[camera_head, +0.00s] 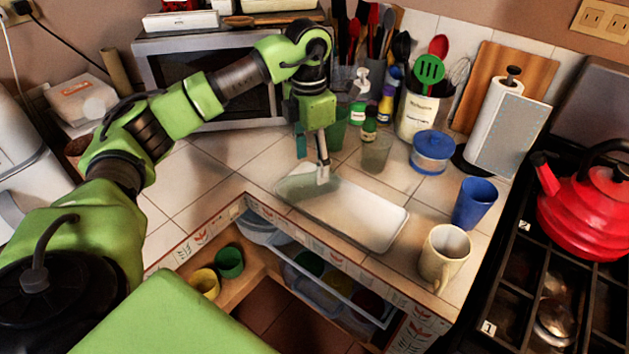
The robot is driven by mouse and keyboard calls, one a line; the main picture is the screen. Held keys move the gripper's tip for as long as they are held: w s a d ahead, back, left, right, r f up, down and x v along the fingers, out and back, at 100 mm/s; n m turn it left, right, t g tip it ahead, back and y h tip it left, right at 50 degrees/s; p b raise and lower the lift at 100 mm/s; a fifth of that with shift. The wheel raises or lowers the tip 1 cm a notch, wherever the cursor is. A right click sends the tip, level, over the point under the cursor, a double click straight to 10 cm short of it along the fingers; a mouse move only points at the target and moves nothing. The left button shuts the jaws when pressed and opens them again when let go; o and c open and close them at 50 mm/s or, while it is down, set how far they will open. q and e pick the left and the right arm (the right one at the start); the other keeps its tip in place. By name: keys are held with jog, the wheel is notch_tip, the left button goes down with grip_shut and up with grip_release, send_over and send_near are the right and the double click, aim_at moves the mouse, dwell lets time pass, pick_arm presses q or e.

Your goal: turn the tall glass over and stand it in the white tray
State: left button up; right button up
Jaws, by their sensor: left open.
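The white tray (375,222) lies on the tiled counter near its front edge, with a shadow over its far left end. A clear, greyish glass (376,154) stands on the counter just behind the tray; it seems to be the tall glass, but I cannot tell which end is up. My left gripper (312,162) points down over the far left end of the tray, left of the glass. Its fingers are apart with nothing seen between them. My right gripper is not in view.
A green cup (335,136) stands behind the gripper. A blue cup (475,203), a beige mug (444,254) and a blue-lidded container (432,151) stand to the right. The stove holds a red kettle (590,215).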

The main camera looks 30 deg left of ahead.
aim_at(313, 174)
pick_arm(q)
jog(key=shift+f, duration=0.55)
jog(key=shift+w+f, duration=0.1)
jog(key=shift+f, duration=0.15)
jog(key=f, duration=0.1)
jog(key=f+p, duration=0.1)
jog(key=f, duration=0.2)
jog(key=shift+s+d+p, duration=0.25)
jog(key=shift+s+p, duration=0.1)
jog(key=shift+f, duration=0.6)
jog(key=c, duration=1.5)
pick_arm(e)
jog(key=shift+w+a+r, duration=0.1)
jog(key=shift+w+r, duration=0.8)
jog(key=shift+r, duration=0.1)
pick_arm(q)
jog(key=shift+w, duration=0.1)
jog(key=shift+c, duration=0.2)
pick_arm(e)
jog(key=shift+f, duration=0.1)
